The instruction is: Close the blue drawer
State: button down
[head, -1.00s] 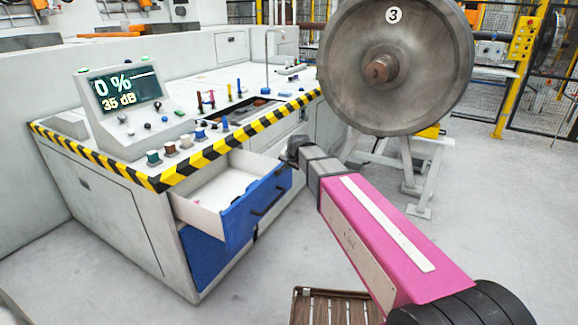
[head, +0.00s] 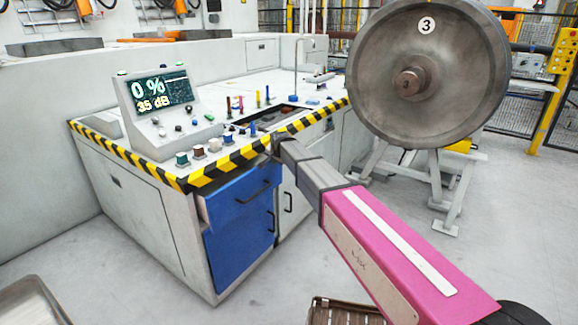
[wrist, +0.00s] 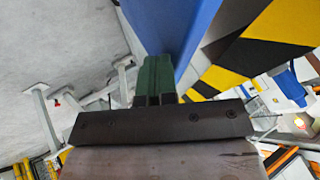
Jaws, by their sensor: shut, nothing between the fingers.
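The upper blue drawer (head: 240,196) is in the white console under the striped edge, with a dark bar handle on its front. My gripper (head: 277,143) is at the right upper corner of the drawer front, just below the striped edge. In the wrist view its green fingers (wrist: 153,78) are shut together and empty, against or very close to the blue panel (wrist: 176,28). I cannot tell whether they touch.
A second blue drawer front (head: 240,250) sits below, shut. The console (head: 150,215) carries a screen, knobs and small pegs on top. A large wheel (head: 430,75) on a grey stand is to the right of my arm. A brown slatted crate (head: 340,312) is on the floor.

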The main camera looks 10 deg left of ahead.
jog(key=w+a, duration=0.2)
jog(key=a, duration=0.4)
jog(key=shift+w+a, duration=0.2)
jog(key=shift+w, duration=0.15)
jog(key=shift+a+r, duration=0.1)
jog(key=s+d+r, duration=0.7)
jog(key=r, duration=0.1)
jog(key=s+d+f+g+h, duration=0.1)
jog(key=s+d+f, duration=0.3)
jog(key=d, duration=0.5)
jog(key=s+d+f+n+g+h, duration=0.1)
jog(key=d+f, duration=0.4)
jog(key=d, duration=0.4)
jog(key=s+d+f+g+h, duration=0.1)
jog(key=s+d+f, duration=0.3)
jog(key=d, duration=0.5)
jog(key=s+d+f+n+g, duration=0.1)
jog(key=s+d+f, duration=0.3)
jog(key=s+d, duration=0.5)
jog(key=s+d+f+n+g, duration=0.1)
jog(key=s+d+f+g, duration=0.1)
jog(key=s+d+f, duration=0.3)
jog(key=s+d, duration=0.4)
jog(key=d, duration=0.4)
jog(key=shift+f+h, duration=0.3)
